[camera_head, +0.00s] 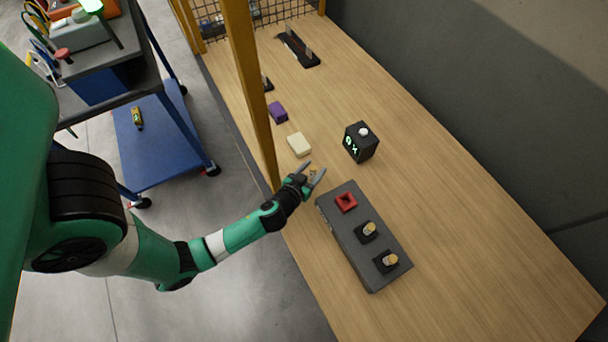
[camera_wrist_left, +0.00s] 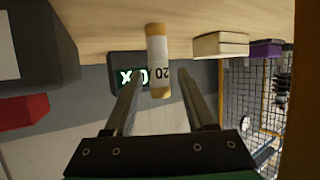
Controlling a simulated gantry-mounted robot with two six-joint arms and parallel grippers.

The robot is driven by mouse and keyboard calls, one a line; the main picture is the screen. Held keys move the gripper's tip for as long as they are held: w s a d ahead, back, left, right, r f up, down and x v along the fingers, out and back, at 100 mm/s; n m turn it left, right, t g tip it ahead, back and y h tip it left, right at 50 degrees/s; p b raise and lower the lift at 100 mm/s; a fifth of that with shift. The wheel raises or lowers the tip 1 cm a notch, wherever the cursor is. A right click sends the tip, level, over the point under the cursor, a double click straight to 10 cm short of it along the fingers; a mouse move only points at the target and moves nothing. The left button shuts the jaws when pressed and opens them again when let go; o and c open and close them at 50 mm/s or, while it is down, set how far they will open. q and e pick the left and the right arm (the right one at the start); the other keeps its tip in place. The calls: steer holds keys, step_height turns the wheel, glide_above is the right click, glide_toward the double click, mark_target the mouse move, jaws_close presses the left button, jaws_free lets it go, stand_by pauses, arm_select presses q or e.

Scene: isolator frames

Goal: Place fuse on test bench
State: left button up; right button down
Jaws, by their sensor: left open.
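A yellow-and-white fuse (camera_wrist_left: 157,62) with a dark "20" marking shows between the fingertips of my left gripper (camera_wrist_left: 155,85) in the left wrist view, where the picture is upside down. Its far end meets the wooden bench top. In the head view the fuse (camera_head: 313,172) is a small, partly hidden spot between the fingers. My left gripper (camera_head: 316,169) is open, with a gap on each side of the fuse. A grey fixture box (camera_head: 336,220) on the wooden test bench (camera_head: 470,240) has an empty red socket (camera_head: 346,201) and two black sockets holding fuses (camera_head: 369,229). My right gripper is out of view.
A black display box (camera_head: 361,142) with green digits stands behind the grey fixture. Cream (camera_head: 298,144) and purple (camera_head: 278,112) blocks lie along the bench's left side. A yellow post (camera_head: 250,90) rises close to my left arm. The bench's right side is clear.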

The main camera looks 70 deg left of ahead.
arm_select(q)
steer(key=v, duration=0.9)
steer(key=w+d+r+t+h, duration=0.1)
steer(key=w+d+r+t, duration=0.15)
steer(key=w+r, duration=0.6)
steer(key=w+d+r+m+t+h, duration=0.1)
steer(key=w+d+r+t, duration=0.3)
steer(key=r, duration=0.8)
steer(key=w+d+r+t+h, duration=0.1)
steer(key=w+r, duration=0.7)
steer(key=r, duration=0.2)
steer(key=s+d+r+m+t+h, duration=0.2)
steer(key=s+d+r+t, duration=0.1)
steer(key=r, duration=0.8)
steer(key=s+d+r+m+t+h, duration=0.2)
steer(key=s+r+m+t+h, duration=0.1)
steer(key=r, duration=0.8)
steer(key=s+d+r+m+t+h, duration=0.3)
steer(key=r+t, duration=0.1)
steer(key=r, duration=0.7)
steer(key=shift+d, duration=0.35)
steer(key=shift+w+r+p, duration=0.1)
steer(key=shift+r+p, duration=0.05)
steer(key=shift+p, duration=0.15)
